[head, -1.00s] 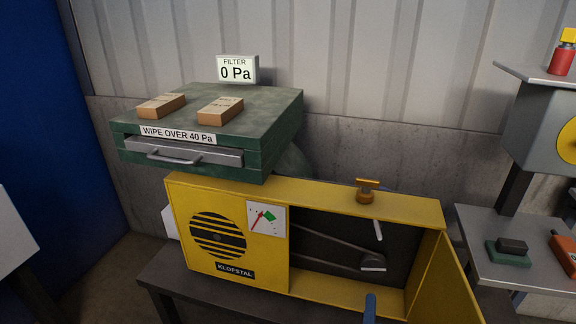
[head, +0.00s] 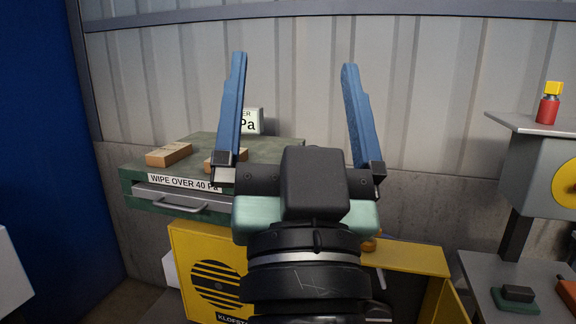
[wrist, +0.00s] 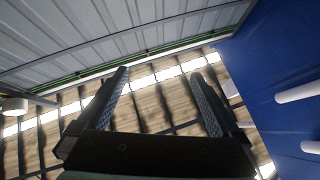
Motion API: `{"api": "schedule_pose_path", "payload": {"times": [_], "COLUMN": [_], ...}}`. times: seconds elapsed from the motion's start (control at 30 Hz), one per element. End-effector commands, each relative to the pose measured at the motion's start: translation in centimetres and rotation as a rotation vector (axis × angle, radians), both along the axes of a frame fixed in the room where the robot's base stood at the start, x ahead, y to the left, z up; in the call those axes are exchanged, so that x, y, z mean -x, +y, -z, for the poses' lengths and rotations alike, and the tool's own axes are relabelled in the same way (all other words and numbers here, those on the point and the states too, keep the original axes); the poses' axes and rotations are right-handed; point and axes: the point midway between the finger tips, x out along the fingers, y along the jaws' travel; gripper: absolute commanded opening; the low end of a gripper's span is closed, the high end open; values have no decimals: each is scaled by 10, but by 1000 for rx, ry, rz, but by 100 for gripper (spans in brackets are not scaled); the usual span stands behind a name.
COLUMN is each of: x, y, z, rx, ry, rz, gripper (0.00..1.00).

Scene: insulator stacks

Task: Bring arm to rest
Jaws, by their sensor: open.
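My gripper (head: 295,90) is raised in the middle of the head view, its two blue fingers wide apart and pointing up. Nothing is between them. In the wrist view my gripper (wrist: 163,88) also shows open and empty, facing the roof and the upper wall. My arm hides the middle of the yellow KLOFSTAL cabinet (head: 195,245), including its gauge and most of its open compartment. The green filter box (head: 135,180) stands behind and left of my gripper, partly covered by it.
Two tan blocks lie on the green box; the left block (head: 168,154) is clear, the other partly hidden. A grey stand (head: 510,122) at right carries a red and yellow bottle (head: 548,104). A blue panel (head: 40,140) is at left. Space above my gripper is clear.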

Motion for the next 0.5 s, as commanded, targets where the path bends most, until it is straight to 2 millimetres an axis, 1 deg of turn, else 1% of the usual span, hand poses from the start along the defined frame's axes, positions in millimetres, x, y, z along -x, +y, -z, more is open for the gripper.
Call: {"api": "schedule_pose_path", "payload": {"times": [0.03, 0.07, 0.1, 0.13, 0.2, 0.37, 0.5], "x": [26, 40, 60, 57, 52, 52, 51], "y": [5, 6, 8, 7, 7, 7, 7], "z": [-29, -42, -58, -74, -95, -142, -187], "rx": [45, 69, 98, 101, 98, 96, 95], "ry": [-65, -95, -135, -126, -115, -114, -113], "rz": [45, 74, 115, 121, 116, 113, 111], "gripper": [100, 100, 100, 100, 100, 100, 100]}}
